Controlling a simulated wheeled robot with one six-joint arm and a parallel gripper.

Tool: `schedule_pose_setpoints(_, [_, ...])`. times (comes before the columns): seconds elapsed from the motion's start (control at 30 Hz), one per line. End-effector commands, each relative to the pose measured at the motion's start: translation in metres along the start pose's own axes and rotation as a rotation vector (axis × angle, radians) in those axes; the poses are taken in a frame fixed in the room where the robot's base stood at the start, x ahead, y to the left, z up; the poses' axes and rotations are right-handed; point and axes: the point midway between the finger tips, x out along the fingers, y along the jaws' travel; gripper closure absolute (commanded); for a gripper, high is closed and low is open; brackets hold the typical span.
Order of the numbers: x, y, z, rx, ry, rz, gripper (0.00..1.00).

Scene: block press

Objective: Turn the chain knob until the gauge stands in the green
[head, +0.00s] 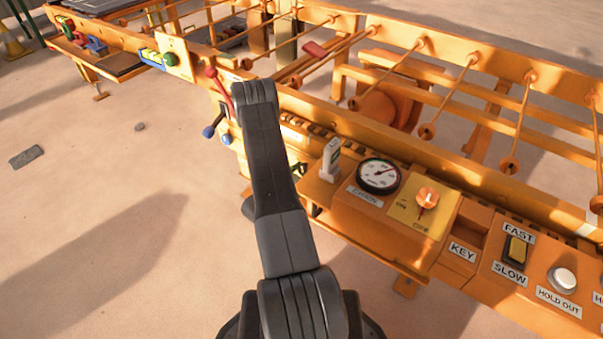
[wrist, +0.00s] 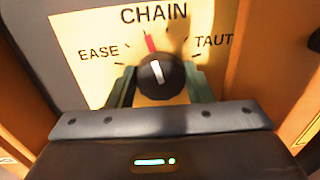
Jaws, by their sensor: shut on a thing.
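The chain knob (wrist: 168,76) is black with a white line, on a pale panel (wrist: 82,32) lettered CHAIN, with EASE at left and TAUT at right. The white line stands nearly upright, just below a red mark. My gripper (wrist: 158,82) has one dark green finger on each side of the knob and is shut on it. In the head view my arm hides the chain knob and the gripper. A round white-faced gauge (head: 378,174) with a dark rim sits on the orange console right of my arm. Its needle and coloured zones are too small to read surely.
Right of the gauge are an orange knob (head: 428,197) on a yellow plate, a KEY label, a FAST/SLOW switch (head: 515,249) and a white HOLD OUT button (head: 564,278). A red lever (head: 219,86) stands by my arm's upper end. Left of the machine is open sandy floor.

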Motion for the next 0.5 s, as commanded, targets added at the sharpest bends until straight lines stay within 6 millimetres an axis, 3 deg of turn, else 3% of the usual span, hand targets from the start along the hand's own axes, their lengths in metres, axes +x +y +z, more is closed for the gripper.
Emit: schedule_pose_setpoints(0.5, [0.0003, -0.0017, -0.0025, 0.362, 0.033, 0.001, 0.76])
